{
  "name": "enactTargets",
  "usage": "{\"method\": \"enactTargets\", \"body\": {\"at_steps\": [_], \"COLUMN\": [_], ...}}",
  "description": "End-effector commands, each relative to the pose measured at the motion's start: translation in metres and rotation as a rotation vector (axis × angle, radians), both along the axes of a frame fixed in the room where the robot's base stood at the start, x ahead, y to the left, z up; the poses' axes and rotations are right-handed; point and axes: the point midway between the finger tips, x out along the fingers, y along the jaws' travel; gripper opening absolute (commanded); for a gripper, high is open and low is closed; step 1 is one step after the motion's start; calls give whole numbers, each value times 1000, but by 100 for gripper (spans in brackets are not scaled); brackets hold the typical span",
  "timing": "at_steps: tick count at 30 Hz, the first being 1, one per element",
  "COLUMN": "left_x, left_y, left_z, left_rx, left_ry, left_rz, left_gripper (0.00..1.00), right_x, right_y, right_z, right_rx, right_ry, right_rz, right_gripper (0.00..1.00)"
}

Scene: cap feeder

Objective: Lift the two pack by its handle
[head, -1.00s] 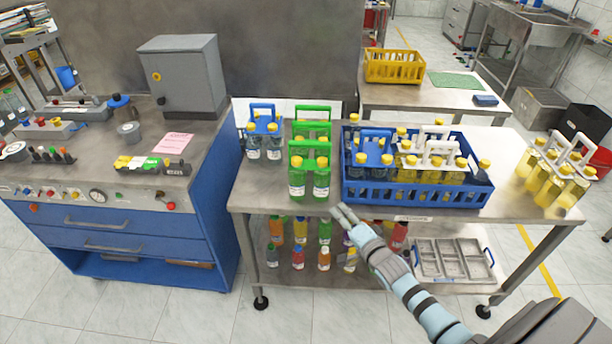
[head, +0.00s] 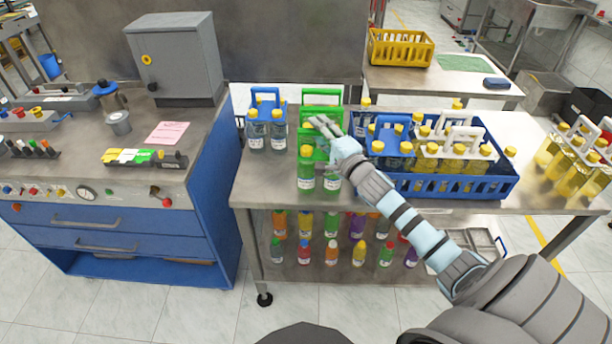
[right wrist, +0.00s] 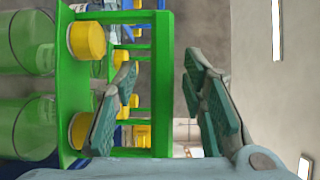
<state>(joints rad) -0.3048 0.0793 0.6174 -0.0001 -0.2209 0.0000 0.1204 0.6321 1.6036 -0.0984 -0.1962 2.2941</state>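In the right wrist view, the green handle bar (right wrist: 163,85) lies between the two fingers of my open right gripper (right wrist: 165,105), with visible gaps on both sides. I cannot tell whether the fingertips reach past the bar. Another green carrier (head: 322,93) stands just behind. My left gripper is not in view.
A blue two pack (head: 265,118) stands left of the green one. A blue crate (head: 455,188) with bottle packs is close on the right, partly behind my arm. A yellow pack (head: 565,150) stands at the table's right. The table front left is clear.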

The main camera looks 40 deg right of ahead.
Motion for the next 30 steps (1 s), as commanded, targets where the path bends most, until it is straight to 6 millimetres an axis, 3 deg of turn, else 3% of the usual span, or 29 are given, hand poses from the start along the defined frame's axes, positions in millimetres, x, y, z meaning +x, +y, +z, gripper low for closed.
{"method": "enactTargets", "body": {"at_steps": [4,11,12,30], "left_x": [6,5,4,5], "left_y": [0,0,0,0], "left_z": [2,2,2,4], "left_rx": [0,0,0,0], "left_ry": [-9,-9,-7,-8], "left_rz": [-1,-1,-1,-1], "left_gripper": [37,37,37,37], "right_x": [-1,0,0,1], "right_y": [-1,1,1,1], "right_z": [1,1,1,9], "right_rx": [0,-1,0,0], "right_ry": [1,0,0,-2], "right_rz": [-1,2,3,4], "right_gripper": [38,2,0,0]}}
